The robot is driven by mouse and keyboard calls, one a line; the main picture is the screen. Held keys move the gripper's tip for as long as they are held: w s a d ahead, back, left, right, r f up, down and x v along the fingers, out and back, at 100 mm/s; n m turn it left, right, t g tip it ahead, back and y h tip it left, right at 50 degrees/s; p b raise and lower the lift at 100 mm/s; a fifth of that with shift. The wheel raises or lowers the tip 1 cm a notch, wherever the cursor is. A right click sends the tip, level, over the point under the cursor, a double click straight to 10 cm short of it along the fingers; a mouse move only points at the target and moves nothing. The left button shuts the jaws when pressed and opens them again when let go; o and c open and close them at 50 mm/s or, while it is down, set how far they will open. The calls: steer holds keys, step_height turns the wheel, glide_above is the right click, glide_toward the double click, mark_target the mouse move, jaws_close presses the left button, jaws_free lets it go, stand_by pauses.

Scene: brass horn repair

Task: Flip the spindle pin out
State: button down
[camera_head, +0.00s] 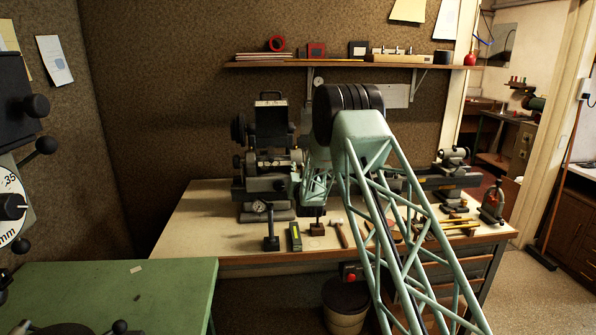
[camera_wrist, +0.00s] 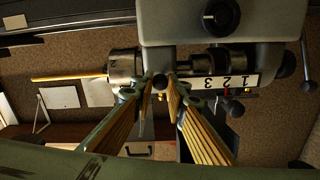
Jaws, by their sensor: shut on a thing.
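The pin's shaft is hidden. In the head view, the lathe (camera_head: 270,165) stands on the bench, and my arm hides the gripper's contact with it.
In the head view, small tools, including a hammer (camera_head: 341,235), lie along the front of the bench (camera_head: 200,225). A shelf (camera_head: 350,65) is on the wall above.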

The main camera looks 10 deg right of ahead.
steer(key=shift+s+f+b, duration=0.1)
steer(key=shift+s+b, duration=0.3)
steer(key=shift+s, duration=0.05)
steer(key=c, duration=2.8)
jaws_free()
steer(key=shift+s, duration=0.1)
steer(key=shift+s, duration=0.1)
steer(key=shift+s+a, duration=0.2)
steer(key=shift+s, duration=2.75)
steer(key=shift+s+a, duration=0.15)
steer(key=shift+s, duration=2.8)
steer(key=shift+r, duration=0.25)
